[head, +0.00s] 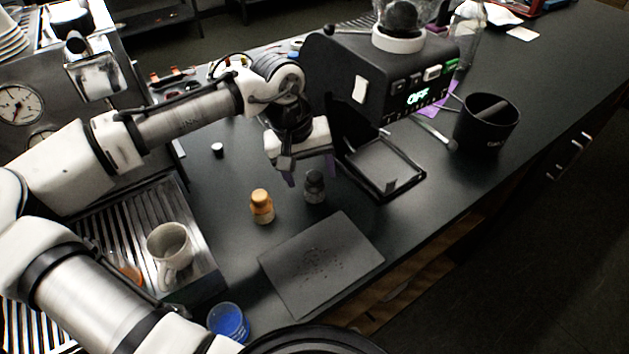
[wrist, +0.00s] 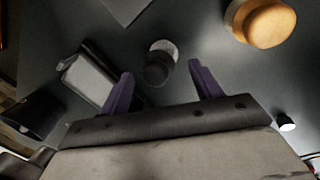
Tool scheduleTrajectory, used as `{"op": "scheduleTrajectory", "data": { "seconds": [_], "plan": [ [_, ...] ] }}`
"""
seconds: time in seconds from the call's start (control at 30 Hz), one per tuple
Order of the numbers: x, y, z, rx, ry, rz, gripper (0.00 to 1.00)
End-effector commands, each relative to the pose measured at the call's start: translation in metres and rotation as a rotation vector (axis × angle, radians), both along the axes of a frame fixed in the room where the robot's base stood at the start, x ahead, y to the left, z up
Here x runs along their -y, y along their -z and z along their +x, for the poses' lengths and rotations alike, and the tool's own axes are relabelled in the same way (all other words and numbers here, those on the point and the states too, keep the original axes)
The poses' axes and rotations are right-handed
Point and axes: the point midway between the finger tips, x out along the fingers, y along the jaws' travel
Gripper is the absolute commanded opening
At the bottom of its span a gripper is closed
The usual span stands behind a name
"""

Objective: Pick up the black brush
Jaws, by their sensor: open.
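The black brush (head: 315,188) appears to be the small dark upright piece on the dark counter, beside a similar orange piece (head: 262,207). In the wrist view the black brush (wrist: 158,66) shows a dark rounded body with a speckled grey end. My gripper (head: 310,173) is just above and behind it, pointing down, with its purple fingers apart and empty. In the wrist view the brush lies between and slightly beyond the fingertips of my gripper (wrist: 160,75). Contact is not visible. The orange piece (wrist: 262,20) is to the upper right there.
A black grinder (head: 385,75) with a tray (head: 385,168) stands close to the right of my gripper. A dark mat (head: 320,262) with grounds lies in front. A black bin (head: 486,122) is farther right. A white mug (head: 170,250) and blue cup (head: 228,322) are at left.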

Motion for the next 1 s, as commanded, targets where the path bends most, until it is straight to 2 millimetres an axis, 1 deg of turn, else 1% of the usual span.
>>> {"op": "scheduleTrajectory", "data": {
  "seconds": [0.1, 0.2, 0.43, 0.8, 1.0],
  "plan": [
    [0.003, 0.013, 0.0, -0.001, 0.001, 0.002, 0.64],
    [0.005, 0.02, 0.0, 0.0, 0.0, 0.0, 0.64],
    [0.005, 0.022, 0.001, 0.0, 0.0, 0.0, 0.64],
    [0.005, 0.021, 0.001, 0.0, -0.001, 0.0, 0.16],
    [0.005, 0.021, 0.001, 0.0, -0.001, 0.0, 0.15]
  ]
}}
